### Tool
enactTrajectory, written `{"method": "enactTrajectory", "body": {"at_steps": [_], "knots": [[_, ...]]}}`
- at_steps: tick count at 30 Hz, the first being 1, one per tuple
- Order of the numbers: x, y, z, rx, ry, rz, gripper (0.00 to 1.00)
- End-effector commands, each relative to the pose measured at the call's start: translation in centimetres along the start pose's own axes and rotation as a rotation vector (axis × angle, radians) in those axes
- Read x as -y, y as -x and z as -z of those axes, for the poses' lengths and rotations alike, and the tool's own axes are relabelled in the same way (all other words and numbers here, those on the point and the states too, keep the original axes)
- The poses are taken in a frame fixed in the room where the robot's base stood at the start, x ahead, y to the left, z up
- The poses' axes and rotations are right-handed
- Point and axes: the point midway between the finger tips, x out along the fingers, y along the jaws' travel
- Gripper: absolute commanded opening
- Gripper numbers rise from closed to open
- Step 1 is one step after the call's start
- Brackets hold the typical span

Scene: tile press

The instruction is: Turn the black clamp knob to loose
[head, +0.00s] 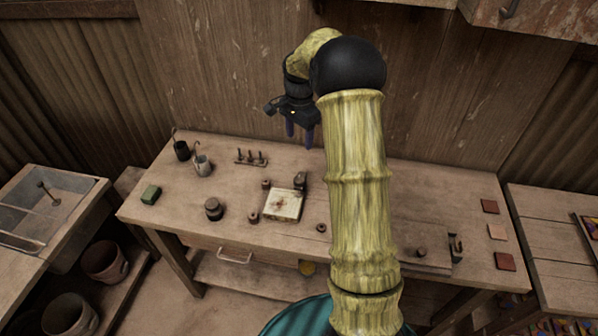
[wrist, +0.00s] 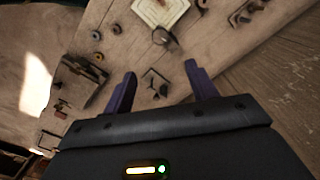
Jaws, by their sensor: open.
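My gripper (head: 300,134) hangs over the back of the workbench, its purple fingers pointing down, apart and empty. In the wrist view the open fingers (wrist: 160,92) show above the bench, touching nothing. A pale square plate (head: 284,205) lies mid-bench with small dark round parts around it. A dark upright part (head: 300,181) stands at its back right corner, and the plate also shows in the wrist view (wrist: 160,9). A wooden block with a small dark knob (head: 421,252) sits at the bench's right. I cannot tell which dark part is the clamp knob, nor its setting.
A peg rack (head: 251,157), cups (head: 203,165), a green block (head: 151,195) and a dark round pot (head: 213,209) stand on the left. Coloured tiles (head: 497,232) lie at the right end. The wall is close behind; my arm hides some of the bench.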

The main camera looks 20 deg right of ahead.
Motion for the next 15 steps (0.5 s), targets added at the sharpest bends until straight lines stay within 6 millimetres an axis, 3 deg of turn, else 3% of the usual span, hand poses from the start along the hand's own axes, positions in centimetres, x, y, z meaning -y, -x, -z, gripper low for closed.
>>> {"method": "enactTrajectory", "body": {"at_steps": [10, 15], "knots": [[0.0, -0.2, 0.0, 0.000, -0.001, 0.000, 0.57], [0.0, -1.4, 0.0, 0.002, -0.001, -0.003, 0.57]]}}
